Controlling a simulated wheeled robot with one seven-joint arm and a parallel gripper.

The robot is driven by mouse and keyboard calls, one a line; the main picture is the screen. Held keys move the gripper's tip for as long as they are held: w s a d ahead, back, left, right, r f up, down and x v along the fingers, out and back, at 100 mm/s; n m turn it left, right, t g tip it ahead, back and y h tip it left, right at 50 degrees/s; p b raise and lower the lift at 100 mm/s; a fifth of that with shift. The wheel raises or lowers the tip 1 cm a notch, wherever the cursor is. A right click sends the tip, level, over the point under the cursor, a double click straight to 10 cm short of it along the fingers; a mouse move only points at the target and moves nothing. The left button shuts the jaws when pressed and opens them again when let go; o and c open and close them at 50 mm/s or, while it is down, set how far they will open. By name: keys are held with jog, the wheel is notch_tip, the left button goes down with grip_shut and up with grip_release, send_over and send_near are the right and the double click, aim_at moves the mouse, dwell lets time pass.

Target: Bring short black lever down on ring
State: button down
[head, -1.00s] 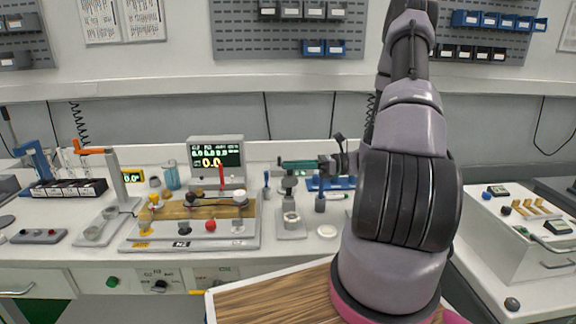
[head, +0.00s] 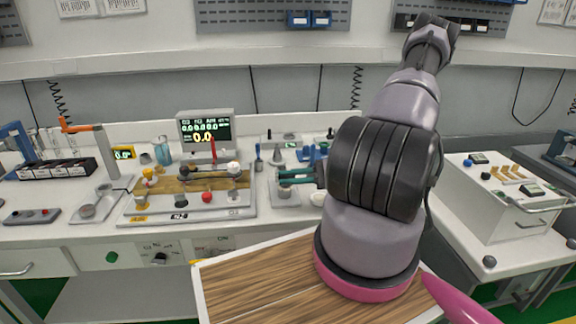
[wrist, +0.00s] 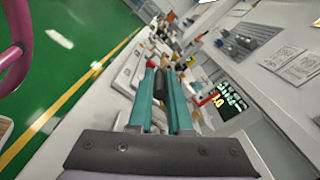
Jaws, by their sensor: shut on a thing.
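My gripper (head: 283,176), with teal fingers, is low over the small grey press stand right of the tray on the white bench. The stand's pale ring seat (head: 286,191) shows just below the fingertips. In the wrist view my gripper (wrist: 158,66) points along the bench with its two fingers close together. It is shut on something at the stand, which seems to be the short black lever. The fingers mostly hide the lever, and I cannot tell whether it touches the ring.
A tray (head: 130,218) with coloured knobs and a monitor (head: 205,128) behind it stand left of the gripper. A white dish (head: 318,199) lies close on the right. A white cart (head: 500,210) stands at the right.

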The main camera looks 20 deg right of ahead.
jog(key=shift+s+f+n, duration=0.2)
jog(key=shift+f+n, duration=0.3)
jog(key=shift+f, duration=0.15)
jog(key=shift+s+f+n, duration=0.15)
jog(key=shift+f+n, duration=0.35)
jog(key=shift+f, duration=0.15)
jog(key=c, duration=0.8)
grip_release()
jog(key=shift+c, duration=0.2)
notch_tip(320, 180, up, 10)
